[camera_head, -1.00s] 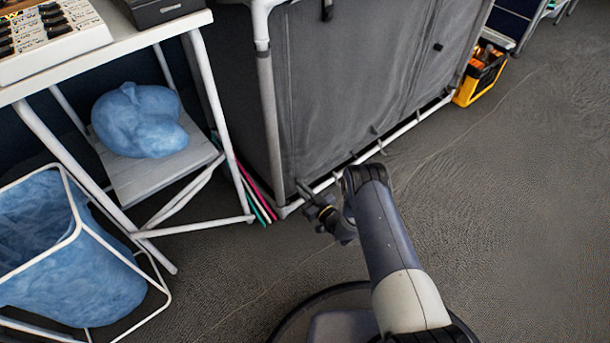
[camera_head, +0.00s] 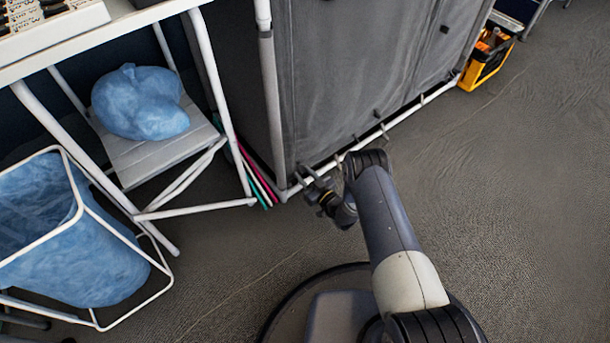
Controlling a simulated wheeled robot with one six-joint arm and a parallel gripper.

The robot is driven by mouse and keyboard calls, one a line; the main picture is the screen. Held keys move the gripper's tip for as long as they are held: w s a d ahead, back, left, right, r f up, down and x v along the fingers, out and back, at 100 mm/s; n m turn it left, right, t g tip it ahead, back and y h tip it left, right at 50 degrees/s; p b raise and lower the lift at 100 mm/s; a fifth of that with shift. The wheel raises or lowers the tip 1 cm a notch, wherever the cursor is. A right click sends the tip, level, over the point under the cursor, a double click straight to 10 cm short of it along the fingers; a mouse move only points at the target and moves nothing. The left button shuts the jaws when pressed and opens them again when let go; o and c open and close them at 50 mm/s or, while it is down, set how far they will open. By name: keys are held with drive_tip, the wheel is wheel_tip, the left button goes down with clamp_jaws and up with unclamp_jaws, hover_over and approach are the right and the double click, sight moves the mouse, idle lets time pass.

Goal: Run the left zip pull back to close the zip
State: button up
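The grey fabric cabinet (camera_head: 345,80) on a white tube frame stands ahead, its front panels hanging down. My gripper (camera_head: 306,177) is low at the cabinet's front left corner, close to the bottom edge of the fabric. Its tips are small and dark, and I cannot tell whether they touch the fabric or hold anything. I cannot make out the left zip pull; it may be hidden by my gripper. A small dark tab (camera_head: 445,29) shows higher on the right part of the front.
A white-framed bin with a blue liner (camera_head: 80,255) stands at the lower left. A blue bag (camera_head: 140,103) lies on a low shelf under the table (camera_head: 120,35). A yellow crate (camera_head: 487,62) stands at the far right. Floor to the right is clear.

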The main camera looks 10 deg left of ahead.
drive_tip(key=p+v, duration=0.4)
drive_tip(key=v, duration=0.7)
